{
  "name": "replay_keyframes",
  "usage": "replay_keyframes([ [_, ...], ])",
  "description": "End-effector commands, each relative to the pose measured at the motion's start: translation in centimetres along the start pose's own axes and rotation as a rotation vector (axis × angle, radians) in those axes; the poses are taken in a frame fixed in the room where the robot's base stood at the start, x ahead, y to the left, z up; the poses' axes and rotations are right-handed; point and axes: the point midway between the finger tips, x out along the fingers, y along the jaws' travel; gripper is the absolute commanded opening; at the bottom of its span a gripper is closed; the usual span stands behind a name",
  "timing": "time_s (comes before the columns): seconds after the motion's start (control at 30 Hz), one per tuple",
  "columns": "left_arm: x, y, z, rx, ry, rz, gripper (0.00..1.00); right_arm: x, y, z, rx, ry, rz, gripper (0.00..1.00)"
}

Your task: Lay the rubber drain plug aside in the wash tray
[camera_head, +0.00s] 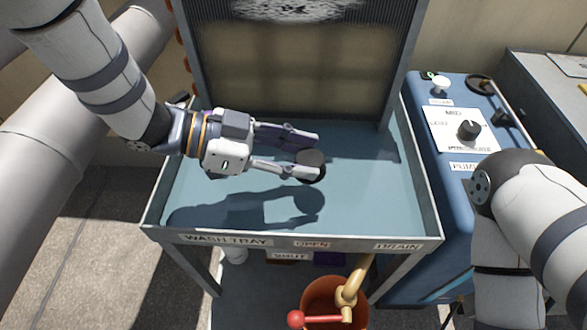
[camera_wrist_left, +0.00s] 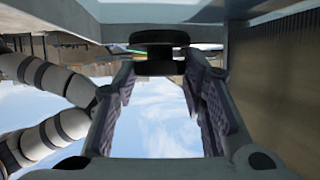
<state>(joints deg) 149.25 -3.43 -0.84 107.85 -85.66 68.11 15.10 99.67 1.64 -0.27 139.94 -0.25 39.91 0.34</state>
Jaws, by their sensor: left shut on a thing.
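The rubber drain plug (camera_head: 311,158) is a dark round disc between the fingertips of my left gripper (camera_head: 317,156). My left gripper is shut on it, with one finger on each side. The plug also shows in the left wrist view (camera_wrist_left: 160,37) as a black flanged disc at the fingertips (camera_wrist_left: 160,66). The wash tray (camera_head: 205,238) is a shallow blue-grey metal basin. The plug is above its floor, and the shadow of gripper and plug falls on the floor towards the front. My right gripper is out of view; only my right arm shows.
A finned condenser panel (camera_head: 290,70) stands at the tray's back. A blue pump unit (camera_head: 455,190) with a black knob (camera_head: 469,129) is to the right. Below the front rim are a brass drain pipe (camera_head: 348,292), a red-knobbed lever (camera_head: 296,319) and an orange-brown bucket (camera_head: 318,287). The tray floor looks clear.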

Motion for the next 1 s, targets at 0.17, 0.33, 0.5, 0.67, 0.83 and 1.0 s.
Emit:
replay_keyframes([
  [0.17, 1.1, -2.0, 2.4, 0.000, 0.001, 0.000, 0.10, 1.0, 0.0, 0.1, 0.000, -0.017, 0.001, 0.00],
  [0.33, 2.0, -2.7, 4.4, -0.003, 0.001, 0.001, 0.10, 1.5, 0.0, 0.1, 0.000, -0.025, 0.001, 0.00],
  [0.5, 2.6, -2.7, 5.8, 0.003, 0.002, -0.001, 0.10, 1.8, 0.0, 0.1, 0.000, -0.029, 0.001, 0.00],
  [0.67, 2.6, -2.7, 5.7, 0.003, 0.002, -0.001, 0.10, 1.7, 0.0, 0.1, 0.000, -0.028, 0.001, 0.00],
  [0.83, 2.7, -2.7, 6.0, 0.003, 0.001, -0.001, 0.51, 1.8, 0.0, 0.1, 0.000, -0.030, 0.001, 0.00],
  [1.0, 2.7, -2.7, 6.0, 0.003, 0.001, -0.001, 0.58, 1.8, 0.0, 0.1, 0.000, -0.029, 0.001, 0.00],
])
